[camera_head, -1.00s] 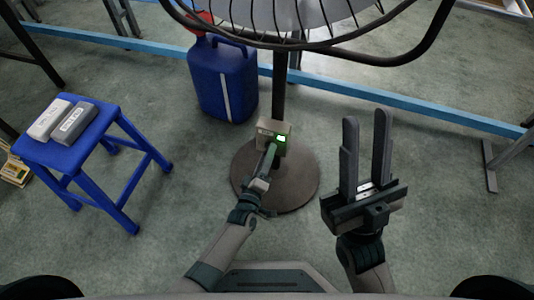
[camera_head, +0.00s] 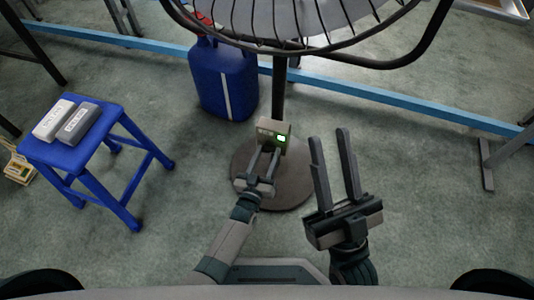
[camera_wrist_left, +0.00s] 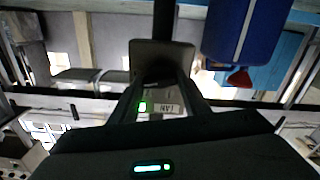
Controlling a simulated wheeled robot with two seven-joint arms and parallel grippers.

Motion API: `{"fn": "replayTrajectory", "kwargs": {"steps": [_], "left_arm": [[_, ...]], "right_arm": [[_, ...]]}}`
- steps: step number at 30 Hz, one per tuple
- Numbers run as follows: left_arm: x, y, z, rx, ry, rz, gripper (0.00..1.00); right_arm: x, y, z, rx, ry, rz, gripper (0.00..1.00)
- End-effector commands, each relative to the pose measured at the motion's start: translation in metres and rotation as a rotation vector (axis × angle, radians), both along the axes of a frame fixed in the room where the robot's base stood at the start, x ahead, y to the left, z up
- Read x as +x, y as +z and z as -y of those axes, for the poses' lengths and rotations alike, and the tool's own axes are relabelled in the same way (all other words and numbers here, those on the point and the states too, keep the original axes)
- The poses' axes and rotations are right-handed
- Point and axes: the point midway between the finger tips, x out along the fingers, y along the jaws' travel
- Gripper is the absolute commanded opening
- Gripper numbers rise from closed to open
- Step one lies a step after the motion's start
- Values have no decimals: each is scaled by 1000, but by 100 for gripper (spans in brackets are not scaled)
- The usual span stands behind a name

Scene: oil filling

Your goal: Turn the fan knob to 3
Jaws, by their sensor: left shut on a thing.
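The fan's control box (camera_head: 273,128) sits low on the fan pole (camera_head: 279,88), with a lit green patch on its right side. My left gripper (camera_head: 268,150) reaches it from the front, its two fingers spread apart around the knob, which they hide. In the left wrist view the box (camera_wrist_left: 158,108) appears upside down between the fingers, with a green light and a small label; the knob's setting cannot be read. My right gripper (camera_head: 329,135) is open and empty, fingers pointing up, to the right of the fan base.
The round fan base (camera_head: 290,190) stands on the floor under the large fan cage (camera_head: 290,25). A blue canister (camera_head: 215,80) is behind left. A blue stool (camera_head: 65,155) with two grey boxes stands at the left. A blue rail (camera_head: 400,100) crosses behind.

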Motion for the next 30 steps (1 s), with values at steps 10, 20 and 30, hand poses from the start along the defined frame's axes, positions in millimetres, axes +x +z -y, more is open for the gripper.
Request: {"fn": "replayTrajectory", "kwargs": {"steps": [10,20,30], "left_arm": [[-1,-2,0,188,-1,57,20],[-1,-2,0,229,-1,70,20],[-1,-2,0,228,-1,71,61]], "right_arm": [[-1,-6,-3,-12,8,-35,29],[-2,-10,-4,-15,11,-51,29],[-1,-8,-4,-12,10,-40,29]]}}
